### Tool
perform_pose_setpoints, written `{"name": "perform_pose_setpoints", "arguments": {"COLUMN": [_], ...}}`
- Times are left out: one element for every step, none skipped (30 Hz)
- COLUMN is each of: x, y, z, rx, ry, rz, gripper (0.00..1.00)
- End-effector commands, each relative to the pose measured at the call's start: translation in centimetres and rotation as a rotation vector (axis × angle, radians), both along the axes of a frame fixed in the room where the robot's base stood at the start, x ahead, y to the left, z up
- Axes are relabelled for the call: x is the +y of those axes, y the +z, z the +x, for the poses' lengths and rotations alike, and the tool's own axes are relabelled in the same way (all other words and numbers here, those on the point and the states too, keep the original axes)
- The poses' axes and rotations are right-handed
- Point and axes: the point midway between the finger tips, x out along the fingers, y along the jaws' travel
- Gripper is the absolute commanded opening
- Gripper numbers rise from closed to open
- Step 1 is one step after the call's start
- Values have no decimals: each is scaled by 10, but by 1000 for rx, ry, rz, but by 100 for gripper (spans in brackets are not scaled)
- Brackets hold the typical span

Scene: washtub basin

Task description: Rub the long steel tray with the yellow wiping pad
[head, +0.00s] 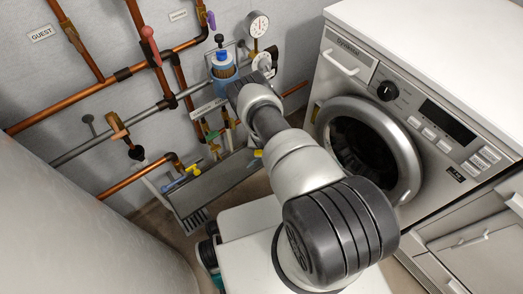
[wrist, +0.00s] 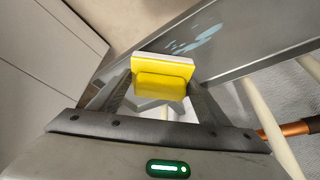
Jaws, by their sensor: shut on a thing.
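The long steel tray (head: 218,188) runs along the foot of the wall in the head view. In the wrist view its grey surface (wrist: 255,50) slants across the upper right, with pale blue smears (wrist: 195,42) on it. The yellow wiping pad (wrist: 164,68) has a white layer along its far edge. My gripper (wrist: 163,92) is shut on the pad, one finger on each side. In the head view only a bit of yellow (head: 257,153) shows beside my arm at the tray's right part; my gripper is mostly hidden there. I cannot tell whether the pad touches the tray.
Copper and steel pipes (head: 100,88) with valves cover the wall above the tray. A blue canister (head: 222,65) and a gauge (head: 258,24) hang near my arm. A washing machine (head: 405,110) stands at the right. Pale rods (wrist: 268,125) and a copper pipe lie right of my gripper.

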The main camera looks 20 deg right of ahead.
Motion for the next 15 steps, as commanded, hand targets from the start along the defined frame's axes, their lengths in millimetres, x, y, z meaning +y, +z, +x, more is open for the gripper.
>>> {"name": "perform_pose_setpoints", "arguments": {"x": [0, -1, 0, 0, 1, 3, 5, 7, 11, 14, 17, 20, 22, 25, 27], "y": [1, 2, 2, 2, 2, 2, 2, 2, 3, 3, 3, 3, 3, 3, 4], "z": [1, 1, 0, 0, 0, -1, -2, -3, -4, -4, -5, -6, -7, -8, -9], "rx": [-1, -1, 0, 1, 1, 1, 1, 2, 2, 1, 0, 0, 1, 1, 0], "ry": [-1, -1, 1, 2, 2, 3, 2, 2, 4, 4, 3, 3, 4, 4, 2], "rz": [1, 1, 0, 0, 0, -1, 0, 0, -1, 0, 0, 0, 0, 0, -1], "gripper": [52, 52, 52, 52, 52, 52, 52, 52, 52, 52, 52, 52, 52, 52, 52]}}
